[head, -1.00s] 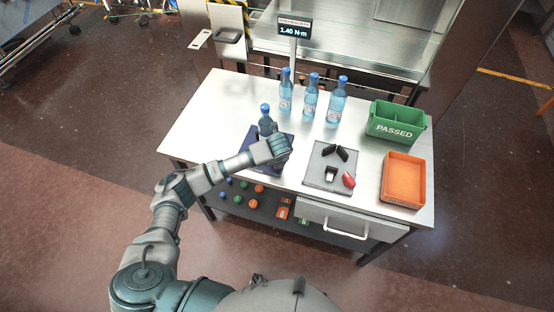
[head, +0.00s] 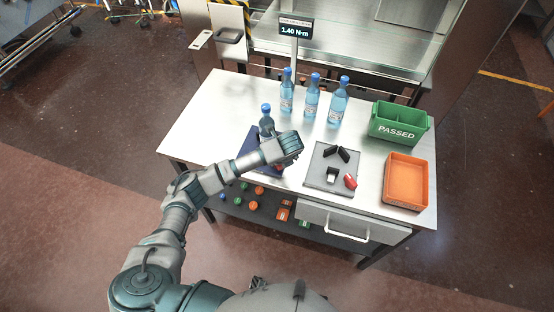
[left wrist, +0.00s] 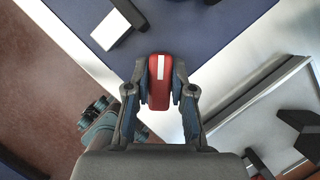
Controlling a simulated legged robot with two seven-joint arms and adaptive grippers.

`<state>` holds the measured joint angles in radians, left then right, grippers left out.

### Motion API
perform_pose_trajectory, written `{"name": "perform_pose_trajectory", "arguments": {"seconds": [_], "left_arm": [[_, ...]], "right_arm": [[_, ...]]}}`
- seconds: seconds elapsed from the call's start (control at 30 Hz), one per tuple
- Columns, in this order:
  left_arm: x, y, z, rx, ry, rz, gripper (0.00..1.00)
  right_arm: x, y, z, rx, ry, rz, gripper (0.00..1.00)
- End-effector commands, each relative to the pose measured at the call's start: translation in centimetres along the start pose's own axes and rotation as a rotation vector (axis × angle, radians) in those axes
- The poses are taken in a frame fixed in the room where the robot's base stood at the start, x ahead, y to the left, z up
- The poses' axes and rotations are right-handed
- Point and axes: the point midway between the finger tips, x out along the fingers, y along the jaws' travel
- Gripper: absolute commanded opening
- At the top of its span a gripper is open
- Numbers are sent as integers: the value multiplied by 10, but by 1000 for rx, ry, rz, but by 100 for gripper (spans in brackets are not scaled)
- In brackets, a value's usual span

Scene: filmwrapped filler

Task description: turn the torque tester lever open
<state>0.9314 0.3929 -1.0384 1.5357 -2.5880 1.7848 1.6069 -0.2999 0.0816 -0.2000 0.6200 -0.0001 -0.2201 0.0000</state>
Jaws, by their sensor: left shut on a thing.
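The torque tester is a dark blue plate (head: 246,160) on the table, with a blue-capped water bottle (head: 266,122) upright at its back part. Its lever appears to be the red handle with a white stripe (left wrist: 160,80) in the left wrist view. My left gripper (left wrist: 160,95) is shut on this handle, one finger on each side. In the head view my left gripper (head: 288,150) is at the plate's right edge and hides most of the handle. A white and black block (left wrist: 118,25) sits on the plate. My right gripper is not in view.
A display (head: 295,29) reads 1.40 N·m. Several bottles (head: 311,97) stand at the back. A grey tray (head: 318,178) with black pieces and a red piece (head: 350,181) lies to the right. A green PASSED bin (head: 398,132) and an orange bin (head: 388,191) stand further right.

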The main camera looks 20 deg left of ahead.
Motion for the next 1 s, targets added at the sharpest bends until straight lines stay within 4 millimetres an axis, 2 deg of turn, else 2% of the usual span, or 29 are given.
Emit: {"name": "perform_pose_trajectory", "arguments": {"seconds": [0.03,0.17,0.2,0.3,0.67,0.77,1.0], "left_arm": [[3,1,-6,7,12,7,0],[3,1,-6,7,12,6,0],[3,1,-6,7,12,6,25],[2,1,-5,6,9,5,48],[-3,0,-1,2,4,0,48],[-16,-1,-1,3,2,-3,48],[-70,-2,-2,5,3,-3,48]], "right_arm": [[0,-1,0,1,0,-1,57],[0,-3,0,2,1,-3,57],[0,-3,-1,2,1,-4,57],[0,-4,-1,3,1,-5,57],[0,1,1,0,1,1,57],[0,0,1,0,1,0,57],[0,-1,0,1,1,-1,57]]}}
